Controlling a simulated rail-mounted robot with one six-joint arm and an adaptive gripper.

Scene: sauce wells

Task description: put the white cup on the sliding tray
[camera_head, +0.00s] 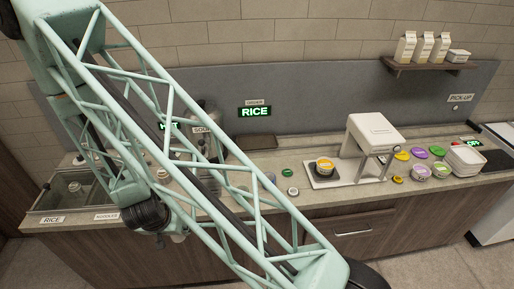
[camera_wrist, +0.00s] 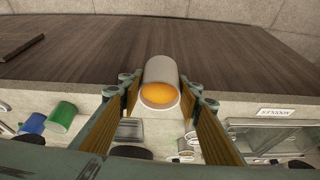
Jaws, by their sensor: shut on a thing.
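In the wrist view a white cup (camera_wrist: 161,72) with orange sauce or an orange inner face sits between the two fingers of my gripper (camera_wrist: 161,97), which is shut on it. The cup is in front of the brown counter front. In the head view my lattice arm crosses the picture and largely hides the gripper and the held cup. The sliding tray (camera_head: 313,183) appears to be the pale plate at the left of the white machine (camera_head: 374,134). A dark-sided cup with an orange top (camera_head: 325,166) stands on it.
Sunken metal wells (camera_head: 75,187) are at the left. In the wrist view a green cup (camera_wrist: 62,116) and a blue cup (camera_wrist: 34,123) are at the left.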

